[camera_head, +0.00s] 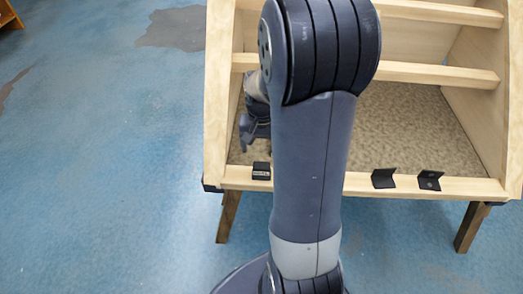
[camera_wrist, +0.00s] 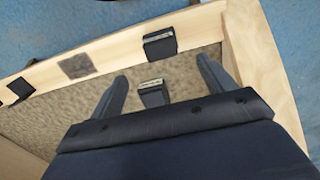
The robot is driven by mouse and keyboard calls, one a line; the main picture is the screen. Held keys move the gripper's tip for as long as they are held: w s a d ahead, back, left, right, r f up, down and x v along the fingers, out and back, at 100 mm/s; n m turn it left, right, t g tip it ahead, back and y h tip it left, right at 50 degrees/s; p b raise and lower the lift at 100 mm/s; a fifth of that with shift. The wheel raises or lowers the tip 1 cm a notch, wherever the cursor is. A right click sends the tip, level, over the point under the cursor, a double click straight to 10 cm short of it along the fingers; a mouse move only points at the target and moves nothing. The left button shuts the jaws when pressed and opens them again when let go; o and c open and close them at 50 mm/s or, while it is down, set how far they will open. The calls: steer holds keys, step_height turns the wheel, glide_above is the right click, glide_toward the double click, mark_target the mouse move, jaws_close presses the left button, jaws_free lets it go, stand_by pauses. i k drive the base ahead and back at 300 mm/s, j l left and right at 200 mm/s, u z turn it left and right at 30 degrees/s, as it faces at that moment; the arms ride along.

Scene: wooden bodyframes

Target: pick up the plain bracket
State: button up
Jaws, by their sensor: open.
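Two dark angle brackets sit on the front rail at right in the head view. The left one (camera_head: 384,178) shows no marking; the right one (camera_head: 430,180) has a small spot. A black bracket with a pale label (camera_head: 261,171) sits at the rail's left end. The wrist view shows a pale-labelled bracket (camera_wrist: 160,43) on the rail and another dark piece with a pale strip (camera_wrist: 152,92) between the finger lines, inside the frame. My gripper (camera_wrist: 162,69) is open and empty; it also shows in the head view (camera_head: 256,138), partly hidden by my arm, near the rail's left end.
The wooden frame (camera_head: 365,187) has a speckled floor panel (camera_head: 410,125) and crossbars (camera_head: 430,75) behind. In the wrist view, a grey-brown patch (camera_wrist: 77,65) and a black piece (camera_wrist: 20,90) lie along the rail. My arm hides the rail's middle. Blue floor at left is clear.

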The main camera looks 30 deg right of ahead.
mark_target(381, 178)
steer(key=z, duration=2.25)
